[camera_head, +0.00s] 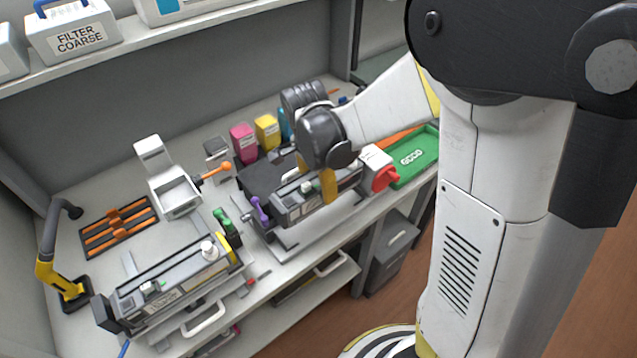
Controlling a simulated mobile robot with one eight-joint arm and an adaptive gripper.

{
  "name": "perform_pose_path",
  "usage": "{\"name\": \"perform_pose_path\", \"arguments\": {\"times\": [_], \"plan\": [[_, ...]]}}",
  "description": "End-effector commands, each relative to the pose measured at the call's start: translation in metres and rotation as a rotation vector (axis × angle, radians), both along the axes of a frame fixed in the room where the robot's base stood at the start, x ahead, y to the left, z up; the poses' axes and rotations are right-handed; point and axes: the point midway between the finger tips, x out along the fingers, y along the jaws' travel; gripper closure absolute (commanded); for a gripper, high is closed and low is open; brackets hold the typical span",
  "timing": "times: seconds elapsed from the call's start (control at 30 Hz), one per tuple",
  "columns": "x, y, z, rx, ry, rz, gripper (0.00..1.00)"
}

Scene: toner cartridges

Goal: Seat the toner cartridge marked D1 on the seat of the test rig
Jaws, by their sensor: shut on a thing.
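My gripper (329,186) comes down from the upper right, with one yellow finger showing. It is shut on a long grey and black toner cartridge (295,208), whose mark is too small to read. The held cartridge is over or on a grey metal base (290,243), apparently the test rig, with a purple lever (259,211) at its left end and a white block with a red knob (383,177) at its right. I cannot tell whether the cartridge touches the seat. A second long cartridge (170,282) lies at the front left, beside a green lever (222,218).
A green tray marked GOOD (411,158) is at the right. Pink (243,143) and yellow (266,132) boxes stand behind the rig. A white bracket device (172,190), an orange-and-black rack (117,227) and a yellow lamp-like arm (58,275) are at the left.

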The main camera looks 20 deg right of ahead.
Motion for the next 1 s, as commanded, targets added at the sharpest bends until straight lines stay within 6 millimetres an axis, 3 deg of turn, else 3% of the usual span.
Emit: {"name": "perform_pose_path", "arguments": {"times": [0.6, 1.0], "plan": [[0.0, 0.0, -0.056, 0.0, 0.0, 0.0, 0.83], [0.0, 0.0, -0.063, 0.0, 0.0, 0.0, 0.83]]}}
